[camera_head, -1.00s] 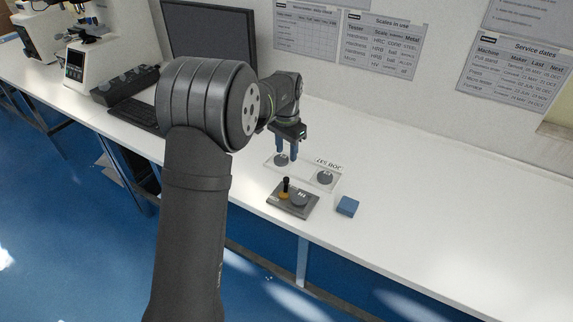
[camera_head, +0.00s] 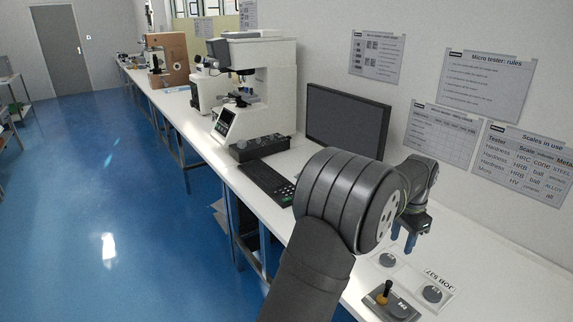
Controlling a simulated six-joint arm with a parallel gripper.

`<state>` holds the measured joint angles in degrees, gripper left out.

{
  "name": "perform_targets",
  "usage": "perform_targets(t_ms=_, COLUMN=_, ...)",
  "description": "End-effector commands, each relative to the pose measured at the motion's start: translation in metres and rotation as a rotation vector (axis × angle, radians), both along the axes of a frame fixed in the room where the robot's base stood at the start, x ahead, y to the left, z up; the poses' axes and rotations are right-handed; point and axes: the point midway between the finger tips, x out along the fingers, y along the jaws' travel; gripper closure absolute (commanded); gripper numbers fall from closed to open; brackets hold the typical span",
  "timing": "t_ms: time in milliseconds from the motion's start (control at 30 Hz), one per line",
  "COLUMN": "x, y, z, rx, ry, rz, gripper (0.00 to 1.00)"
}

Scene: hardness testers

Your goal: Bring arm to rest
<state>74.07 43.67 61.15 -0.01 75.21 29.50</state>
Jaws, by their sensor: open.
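My upper arm and elbow fill the lower middle and hide part of the bench.
A dark block (camera_head: 377,300) with a black-topped peg (camera_head: 384,291) stands in front of the tray. A monitor (camera_head: 347,122), a keyboard (camera_head: 266,183) and a white tester (camera_head: 262,85) stand to the left along the bench. Blue floor is open at the left.

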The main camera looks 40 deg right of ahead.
Motion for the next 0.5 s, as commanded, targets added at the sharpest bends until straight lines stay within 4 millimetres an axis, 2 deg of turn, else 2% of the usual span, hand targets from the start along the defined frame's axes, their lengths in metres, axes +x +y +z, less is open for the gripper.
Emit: perform_targets(t_ms=500, x=0.0, y=0.001, z=-0.102, rx=0.003, ry=0.001, rz=0.0, gripper=0.59)
